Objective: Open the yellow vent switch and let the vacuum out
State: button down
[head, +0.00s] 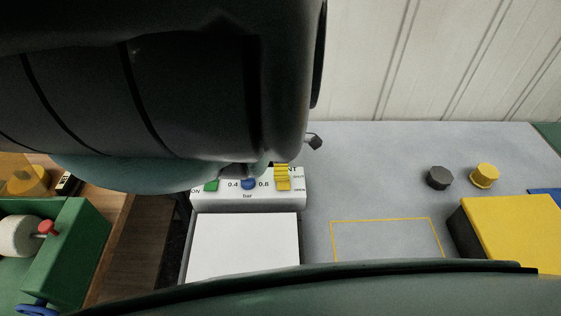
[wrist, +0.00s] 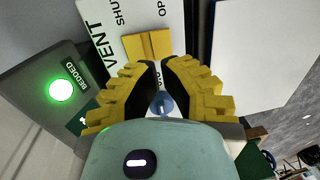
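The yellow vent switch (wrist: 148,46) is a two-part block on the white panel, beside the lettering VENT, SHUT and OPEN. My gripper (wrist: 160,64) has yellow ribbed fingers with black inner pads. A narrow gap shows between the pads, with nothing held. The fingertips are beside the switch in the wrist view; contact cannot be told.
A blue knob (wrist: 161,104) shows between the fingers, and a green switch (head: 211,185) sits left of it on the panel. A green lamp (wrist: 61,90) marked BEDDED is lit. A yellow-topped block (head: 510,232) stands right. The grey surface between is mostly clear.

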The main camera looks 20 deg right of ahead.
aim_at(281, 185)
jog(key=shift+s+f+p, duration=0.2)
jog(key=shift+f+p, duration=0.45)
jog(key=shift+f, duration=1.25)
jog(key=shift+s+p, duration=0.1)
jog(key=shift+p, duration=0.25)
